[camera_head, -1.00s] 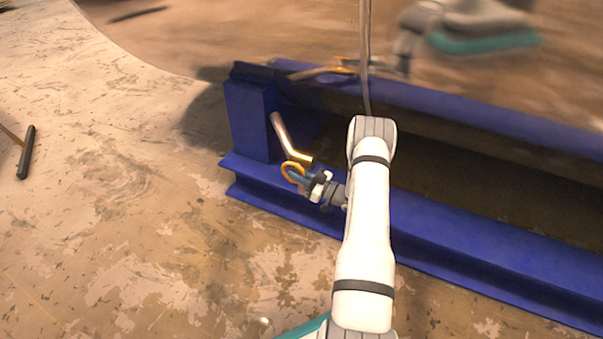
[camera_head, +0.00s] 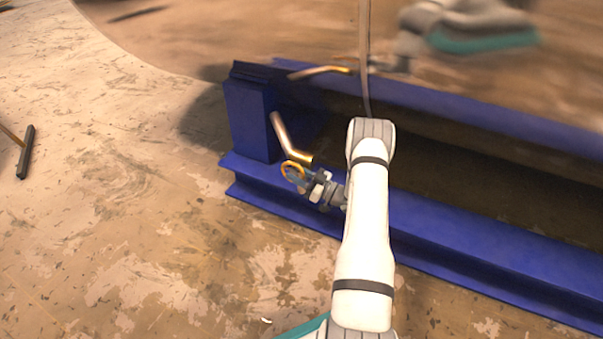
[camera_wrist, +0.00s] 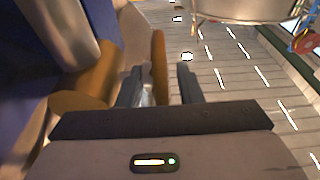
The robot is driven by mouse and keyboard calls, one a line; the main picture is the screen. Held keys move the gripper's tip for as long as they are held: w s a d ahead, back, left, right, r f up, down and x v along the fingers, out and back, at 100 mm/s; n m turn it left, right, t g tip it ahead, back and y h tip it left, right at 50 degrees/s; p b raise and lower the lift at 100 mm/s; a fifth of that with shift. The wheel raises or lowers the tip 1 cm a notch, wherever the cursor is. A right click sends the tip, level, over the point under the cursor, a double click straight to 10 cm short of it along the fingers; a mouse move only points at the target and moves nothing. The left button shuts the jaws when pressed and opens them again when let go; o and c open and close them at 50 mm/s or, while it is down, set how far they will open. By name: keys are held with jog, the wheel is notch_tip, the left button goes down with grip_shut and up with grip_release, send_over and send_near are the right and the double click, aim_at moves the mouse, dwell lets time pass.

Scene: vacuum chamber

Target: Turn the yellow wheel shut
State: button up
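The yellow wheel (camera_head: 292,170) shows as a small orange-yellow ring by the lower end of a bent metal pipe (camera_head: 284,133), in front of the blue post. In the wrist view the wheel (camera_wrist: 160,66) is seen edge-on as a narrow upright strip. My gripper (camera_head: 303,178) is at the wheel, on its right side in the head view. In the wrist view my gripper (camera_wrist: 160,85) has its two dark fingers apart, one on each side of the wheel's rim, with a visible gap on both sides. The wheel's far side is hidden.
The blue post (camera_head: 250,120) and blue beam (camera_head: 480,245) stand close to my arm. The pipe's brass end (camera_wrist: 90,85) is just left of the fingers in the wrist view. A curved reflective wall (camera_head: 250,35) rises behind. Open floor (camera_head: 130,240) lies at the left front.

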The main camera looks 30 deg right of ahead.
jog(key=shift+s, duration=0.1)
jog(key=p+v, duration=0.2)
jog(key=v, duration=0.5)
jog(key=shift+s+d, duration=0.25)
jog(key=shift+f, duration=0.15)
